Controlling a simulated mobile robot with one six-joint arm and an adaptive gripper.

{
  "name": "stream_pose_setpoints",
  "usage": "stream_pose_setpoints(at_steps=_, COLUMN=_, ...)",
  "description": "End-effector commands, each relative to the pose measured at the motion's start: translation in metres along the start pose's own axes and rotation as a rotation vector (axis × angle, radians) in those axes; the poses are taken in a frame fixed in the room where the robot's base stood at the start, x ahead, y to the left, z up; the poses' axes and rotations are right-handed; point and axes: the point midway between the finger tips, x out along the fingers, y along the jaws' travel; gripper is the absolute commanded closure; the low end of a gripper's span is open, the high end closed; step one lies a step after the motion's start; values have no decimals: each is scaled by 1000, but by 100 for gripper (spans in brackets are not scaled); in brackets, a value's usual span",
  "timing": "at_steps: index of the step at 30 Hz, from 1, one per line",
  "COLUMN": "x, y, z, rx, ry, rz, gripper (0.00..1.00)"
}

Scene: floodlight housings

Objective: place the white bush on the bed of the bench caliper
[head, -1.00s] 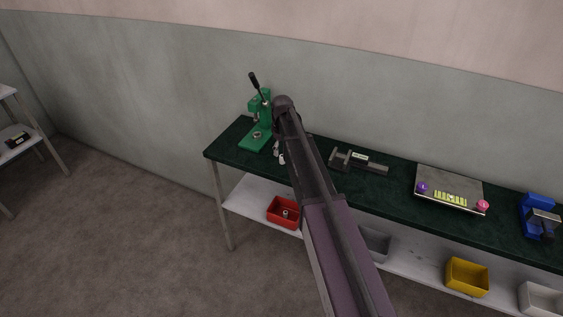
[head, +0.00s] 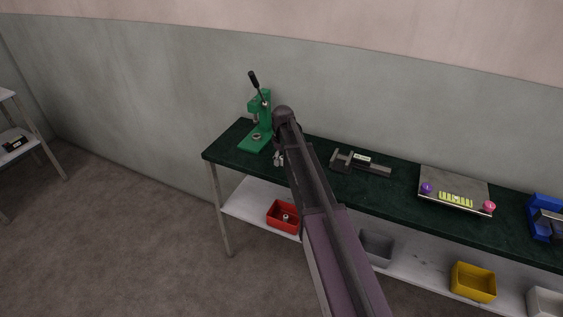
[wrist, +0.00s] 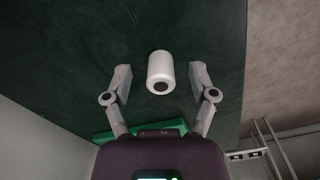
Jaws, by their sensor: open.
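The white bush (wrist: 160,64) is a short white cylinder with a dark hole in its near end. In the wrist view it lies between the spread fingers of my gripper (wrist: 160,76), with a gap on both sides. My gripper is open and empty; it also shows in the head view (head: 279,158), low over the left part of the bench, partly behind my arm. I cannot make out the bush in the head view. The bench caliper (head: 362,164) is a grey tool with a small display, on the bench to the right of my arm.
A green lever press (head: 258,130) stands left of my gripper. A grey plate (head: 455,182) with purple and pink knobs is right of the caliper, then a blue device (head: 545,212). Red (head: 283,218), grey and yellow bins (head: 473,283) stand on the lower shelf.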

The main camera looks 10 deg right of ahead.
Motion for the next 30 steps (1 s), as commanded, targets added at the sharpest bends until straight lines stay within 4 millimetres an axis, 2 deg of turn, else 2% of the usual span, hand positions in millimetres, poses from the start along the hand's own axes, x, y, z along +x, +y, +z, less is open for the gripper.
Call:
stream_pose_setpoints(at_steps=6, x=0, y=0, z=0, rx=0, ry=0, rz=0, gripper=26)
stream_pose_setpoints(at_steps=7, x=0, y=0, z=0, rx=0, ry=0, rz=0, gripper=29)
stream_pose_setpoints(at_steps=13, x=0, y=0, z=0, rx=0, ry=0, rz=0, gripper=88)
stream_pose_setpoints(at_steps=14, x=0, y=0, z=0, rx=0, ry=0, rz=0, gripper=91)
stream_pose_setpoints(at_steps=17, x=0, y=0, z=0, rx=1, ry=0, rz=0, gripper=92)
stream_pose_setpoints(at_steps=18, x=0, y=0, z=0, rx=1, ry=0, rz=0, gripper=97)
stream_pose_setpoints(at_steps=30, x=-4, y=1, z=0, rx=1, ry=0, rz=0, gripper=97)
